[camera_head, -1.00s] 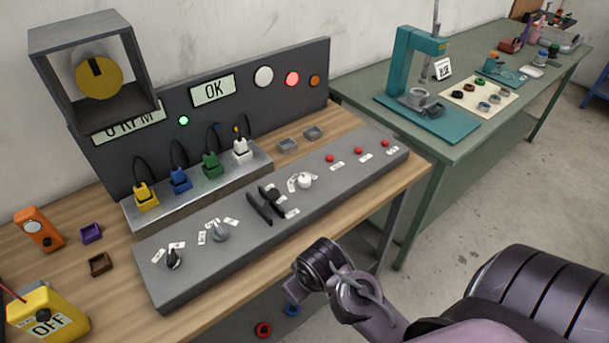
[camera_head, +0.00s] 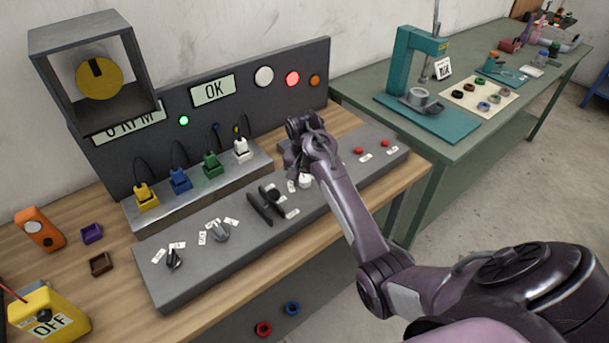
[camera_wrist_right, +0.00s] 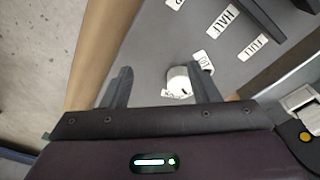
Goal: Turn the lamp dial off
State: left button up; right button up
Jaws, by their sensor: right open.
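A round white dial (camera_head: 305,182), which I take as the lamp dial, is on the grey control panel (camera_head: 185,277), partly hidden by my right arm. In the right wrist view the white dial (camera_wrist_right: 179,80) has small labels around it, including HALF (camera_wrist_right: 223,21) and FULL (camera_wrist_right: 253,47). My right gripper (camera_head: 302,172) is above the dial, pointing down. In the wrist view the open right gripper (camera_wrist_right: 163,85) has the dial between its fingers in the picture, nearer the right finger; contact is not visible. My left gripper is not in view.
A black slider or handle (camera_head: 265,200) is just left of the dial. Two other knobs (camera_head: 174,259) (camera_head: 220,232) sit farther left. Red buttons (camera_head: 358,150) are to the right. Coloured plugs (camera_head: 180,180) stand on a raised metal block behind the panel.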

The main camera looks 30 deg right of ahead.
aim_at(305, 178)
jog(key=w+r+m, duration=0.1)
jog(key=w+d+r+m, duration=0.1)
jog(key=w+r, duration=0.1)
jog(key=w+d+r+m+y, duration=0.1)
jog(key=shift+w+r+g, duration=0.2)
jog(key=shift+w+g, duration=0.1)
jog(key=shift+w, duration=0.1)
notch_tip(305, 178, down, 6)
jog(key=shift+f+p, duration=0.2)
jog(key=shift+p, duration=0.7)
jog(key=shift+f, duration=0.65)
jog(key=c, duration=1)
